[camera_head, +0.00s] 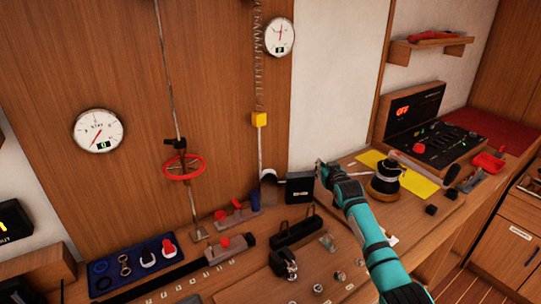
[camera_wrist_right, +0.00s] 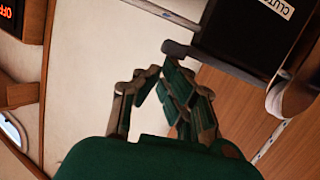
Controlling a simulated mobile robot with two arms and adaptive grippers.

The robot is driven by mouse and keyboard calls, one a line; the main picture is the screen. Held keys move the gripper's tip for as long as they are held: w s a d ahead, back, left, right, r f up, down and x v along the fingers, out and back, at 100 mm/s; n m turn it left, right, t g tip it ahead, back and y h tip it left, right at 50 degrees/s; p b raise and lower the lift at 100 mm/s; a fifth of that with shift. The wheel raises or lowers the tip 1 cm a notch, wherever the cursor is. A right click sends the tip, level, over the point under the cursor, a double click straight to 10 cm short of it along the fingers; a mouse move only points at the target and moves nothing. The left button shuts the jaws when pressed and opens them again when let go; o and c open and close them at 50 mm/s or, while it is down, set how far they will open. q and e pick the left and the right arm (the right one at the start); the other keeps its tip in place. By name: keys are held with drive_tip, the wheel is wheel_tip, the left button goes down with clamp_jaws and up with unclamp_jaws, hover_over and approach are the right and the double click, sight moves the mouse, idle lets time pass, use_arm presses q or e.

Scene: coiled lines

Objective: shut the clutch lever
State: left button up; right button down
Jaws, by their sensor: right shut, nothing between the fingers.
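The clutch is a black block (camera_head: 299,187) on the back of the bench, against the wall. It also shows at the top right of the right wrist view (camera_wrist_right: 232,32), with a white label partly reading "CLUT". A grey bar (camera_wrist_right: 182,50) sticks out from its edge; I cannot tell whether this is the lever. My right gripper (camera_head: 321,167) is just right of the block in the head view. My left gripper is not in view.

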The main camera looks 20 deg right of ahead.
drive_tip(key=s+a+r+p, duration=0.1)
drive_tip(key=s+a+r, duration=0.1)
drive_tip(key=s+r, duration=0.4)
drive_tip(key=v, duration=0.3)
drive_tip(key=shift+s+f, duration=0.15)
drive_tip(key=shift+s, duration=0.15)
idle(0.7)
